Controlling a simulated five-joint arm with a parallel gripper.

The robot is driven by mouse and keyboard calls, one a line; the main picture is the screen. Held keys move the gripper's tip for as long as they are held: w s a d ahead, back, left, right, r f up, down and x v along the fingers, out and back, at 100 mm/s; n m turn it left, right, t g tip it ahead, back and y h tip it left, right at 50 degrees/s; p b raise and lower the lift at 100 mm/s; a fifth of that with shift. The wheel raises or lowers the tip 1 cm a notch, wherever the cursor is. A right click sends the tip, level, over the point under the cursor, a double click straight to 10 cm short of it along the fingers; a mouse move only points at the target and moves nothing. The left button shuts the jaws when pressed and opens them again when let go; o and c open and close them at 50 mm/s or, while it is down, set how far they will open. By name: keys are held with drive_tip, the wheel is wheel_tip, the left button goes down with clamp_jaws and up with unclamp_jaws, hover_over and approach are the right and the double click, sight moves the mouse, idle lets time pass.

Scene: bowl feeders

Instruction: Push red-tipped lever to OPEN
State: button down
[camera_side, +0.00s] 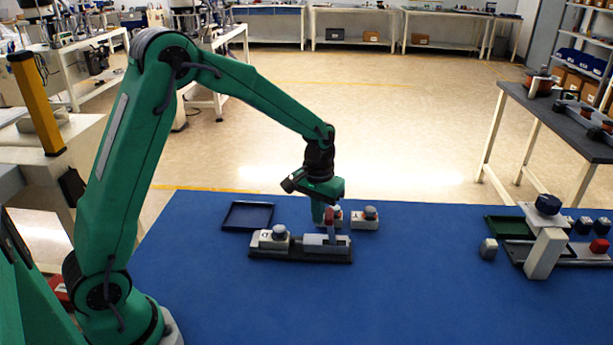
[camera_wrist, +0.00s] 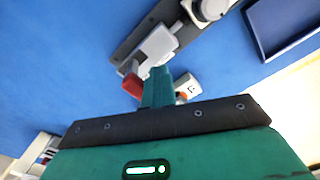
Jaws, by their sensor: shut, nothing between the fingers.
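The red-tipped lever (camera_side: 330,224) stands near upright on a light grey housing (camera_side: 313,240), at the right part of a dark base plate (camera_side: 300,257). In the wrist view its red tip (camera_wrist: 132,87) shows just left of my fingers, with the grey housing (camera_wrist: 156,46) beyond them. My gripper (camera_side: 317,213) points down with its green fingers shut and empty, close beside the lever's red tip. In the wrist view my fingertips (camera_wrist: 160,74) are beside the red tip; I cannot tell whether they touch it. No OPEN marking is readable.
A white box with a grey knob (camera_side: 272,238) shares the base plate. Small knobbed boxes, one on the right (camera_side: 365,219), stand behind the plate. A dark blue tray (camera_side: 247,216) lies behind left. A white stand with a blue knob (camera_side: 545,245) is far right. The front table is clear.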

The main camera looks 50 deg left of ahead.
sight(333, 212)
drive_tip(key=shift+w+d+f, duration=0.7)
drive_tip(key=shift+w+d, duration=0.05)
drive_tip(key=shift+w, duration=0.1)
drive_tip(key=shift+w+d+r, duration=0.15)
drive_tip(key=shift+w+d, duration=0.5)
drive_tip(key=shift+d, duration=0.1)
drive_tip(key=shift+s+a, duration=0.3)
idle(0.3)
drive_tip(key=shift+r, duration=0.15)
drive_tip(key=shift+r, duration=3.9)
drive_tip(key=shift+r, duration=0.1)
